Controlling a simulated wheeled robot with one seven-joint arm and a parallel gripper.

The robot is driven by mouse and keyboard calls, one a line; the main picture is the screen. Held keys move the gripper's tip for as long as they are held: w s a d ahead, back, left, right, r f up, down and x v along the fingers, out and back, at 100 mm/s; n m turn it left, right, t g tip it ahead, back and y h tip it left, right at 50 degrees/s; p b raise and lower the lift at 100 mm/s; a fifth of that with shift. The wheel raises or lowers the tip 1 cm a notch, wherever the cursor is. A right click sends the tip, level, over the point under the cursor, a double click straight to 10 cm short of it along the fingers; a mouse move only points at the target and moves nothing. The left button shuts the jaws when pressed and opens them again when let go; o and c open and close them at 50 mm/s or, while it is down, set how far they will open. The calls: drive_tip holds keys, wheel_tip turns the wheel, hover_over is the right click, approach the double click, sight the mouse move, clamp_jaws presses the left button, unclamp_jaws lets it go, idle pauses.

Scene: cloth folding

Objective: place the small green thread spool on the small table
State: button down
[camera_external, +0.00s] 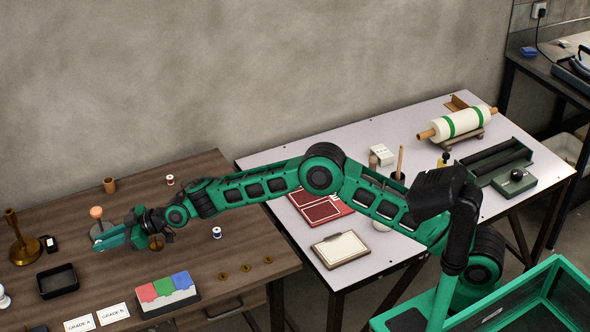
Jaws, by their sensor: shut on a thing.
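My gripper (106,240) is at the left, low over the brown wooden table (205,170), with its green fingers pointing left. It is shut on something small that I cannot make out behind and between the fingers. No green thread spool shows clearly anywhere. Other spools stand on the brown table: one with a blue band (217,232) and one with a red band (170,180). The pale-topped table (370,145) stands to the right, and a dark table (548,68) at the far right. I cannot tell which is the small table.
An orange-topped knob (96,212) stands just behind my gripper. A brass stand (24,250), a black tray (57,281), grade cards (113,314) and a coloured box (168,296) are nearby. A roller (457,124), a clipboard (340,249) and a red board (320,208) lie on the pale table.

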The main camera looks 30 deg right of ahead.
drive_tip(key=s+a+r, duration=0.3)
drive_tip(key=s+r, duration=0.2)
drive_tip(key=s, duration=0.3)
drive_tip(key=shift+s+r, duration=0.25)
drive_tip(key=shift+s, duration=0.1)
